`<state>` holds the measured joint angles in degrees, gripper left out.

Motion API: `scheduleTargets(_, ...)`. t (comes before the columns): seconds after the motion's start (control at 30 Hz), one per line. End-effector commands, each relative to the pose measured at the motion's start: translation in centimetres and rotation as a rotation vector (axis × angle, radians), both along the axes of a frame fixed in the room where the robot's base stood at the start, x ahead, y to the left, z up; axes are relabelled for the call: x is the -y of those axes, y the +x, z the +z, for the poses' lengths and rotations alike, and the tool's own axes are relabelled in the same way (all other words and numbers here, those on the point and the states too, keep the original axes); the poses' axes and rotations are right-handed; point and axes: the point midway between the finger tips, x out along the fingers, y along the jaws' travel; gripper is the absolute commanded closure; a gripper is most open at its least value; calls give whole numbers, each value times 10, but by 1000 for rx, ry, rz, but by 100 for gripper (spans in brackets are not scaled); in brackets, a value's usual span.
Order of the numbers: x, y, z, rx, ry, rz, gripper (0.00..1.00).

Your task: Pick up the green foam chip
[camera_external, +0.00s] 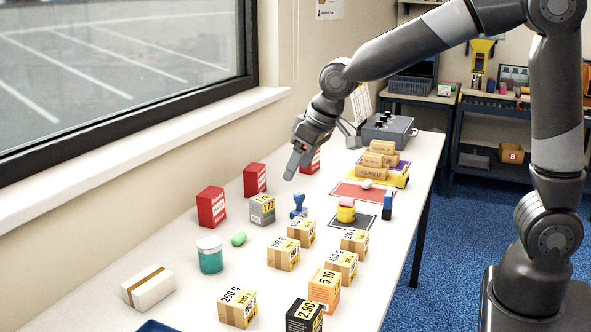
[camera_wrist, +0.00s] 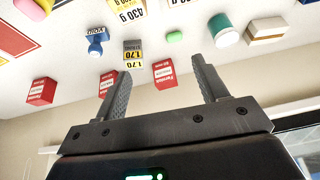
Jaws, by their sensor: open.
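The green foam chip (camera_external: 239,239) lies on the white table, just behind the teal-filled jar (camera_external: 210,255) and in front of the grey box (camera_external: 262,210). In the wrist view the chip (camera_wrist: 175,37) shows near the top, between the grey box and the jar. My gripper (camera_external: 322,158) is above the far part of the table, beyond the chip and well apart from it. In the wrist view my gripper (camera_wrist: 160,85) has its two fingers spread, with nothing between them.
Red boxes (camera_external: 212,207) line the wall side. A blue stamp (camera_external: 299,205) stands beside the grey box. Several small cartons (camera_external: 284,253) fill the middle and front. A white box (camera_external: 148,287) lies in front of the jar. A window (camera_external: 120,70) is at left.

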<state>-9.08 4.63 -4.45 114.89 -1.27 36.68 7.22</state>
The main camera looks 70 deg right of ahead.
Motion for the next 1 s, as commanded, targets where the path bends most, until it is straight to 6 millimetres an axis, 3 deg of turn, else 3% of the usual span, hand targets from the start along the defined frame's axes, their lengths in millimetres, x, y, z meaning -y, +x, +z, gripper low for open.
scheduleTargets(0.1,-11,36,-30,-14,-9,1,34)
scheduleTargets(0.3,-25,78,-72,-21,-20,2,34)
scheduleTargets(0.8,-30,112,-131,-26,-24,0,34)
scheduleTargets(1.0,-30,118,-144,-24,-25,0,34)
